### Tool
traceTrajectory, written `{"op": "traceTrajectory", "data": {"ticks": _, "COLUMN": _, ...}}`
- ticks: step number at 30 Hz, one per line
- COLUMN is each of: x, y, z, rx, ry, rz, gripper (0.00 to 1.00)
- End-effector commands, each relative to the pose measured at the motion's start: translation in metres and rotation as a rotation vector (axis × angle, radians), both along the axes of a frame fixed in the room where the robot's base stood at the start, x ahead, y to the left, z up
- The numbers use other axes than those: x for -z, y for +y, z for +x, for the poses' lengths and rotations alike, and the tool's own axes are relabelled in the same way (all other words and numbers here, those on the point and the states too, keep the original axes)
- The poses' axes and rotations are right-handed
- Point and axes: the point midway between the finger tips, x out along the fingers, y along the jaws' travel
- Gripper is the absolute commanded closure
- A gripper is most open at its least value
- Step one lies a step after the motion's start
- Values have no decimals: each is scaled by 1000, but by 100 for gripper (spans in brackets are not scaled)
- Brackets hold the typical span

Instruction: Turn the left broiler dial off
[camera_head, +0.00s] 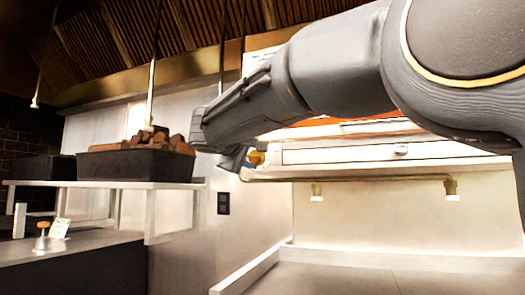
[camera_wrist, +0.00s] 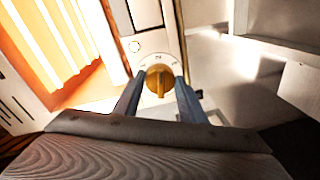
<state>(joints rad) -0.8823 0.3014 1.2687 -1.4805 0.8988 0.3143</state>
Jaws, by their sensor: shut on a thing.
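The left broiler dial (camera_wrist: 160,80) is a round yellow-orange knob on a pale panel (camera_wrist: 145,18), in the upper middle of the wrist view. In the head view the dial (camera_head: 257,157) shows as a small orange knob at the left end of the broiler front (camera_head: 330,152). My gripper (camera_wrist: 160,88) is shut on the dial, with one finger on each side of its grip. In the head view my gripper (camera_head: 238,160) reaches the dial from the left and partly hides it. The small marks around the dial are too blurred to read.
Glowing orange broiler elements (camera_wrist: 50,40) lie left of the dial in the wrist view. A second, pale knob (camera_head: 401,150) sits farther right on the broiler front. A brass rail (camera_head: 380,178) runs below it. A dark bin of brown chunks (camera_head: 135,163) stands on a shelf at left.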

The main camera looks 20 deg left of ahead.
Motion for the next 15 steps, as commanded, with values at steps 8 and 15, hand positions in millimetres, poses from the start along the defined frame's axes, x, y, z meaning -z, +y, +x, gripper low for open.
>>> {"op": "traceTrajectory", "data": {"ticks": 8, "x": -2, "y": 1, "z": -1, "rx": 1, "ry": 24, "rz": -261, "gripper": 85}}
{"op": "traceTrajectory", "data": {"ticks": 15, "x": -3, "y": 2, "z": 0, "rx": 1, "ry": 41, "rz": -490, "gripper": 85}}
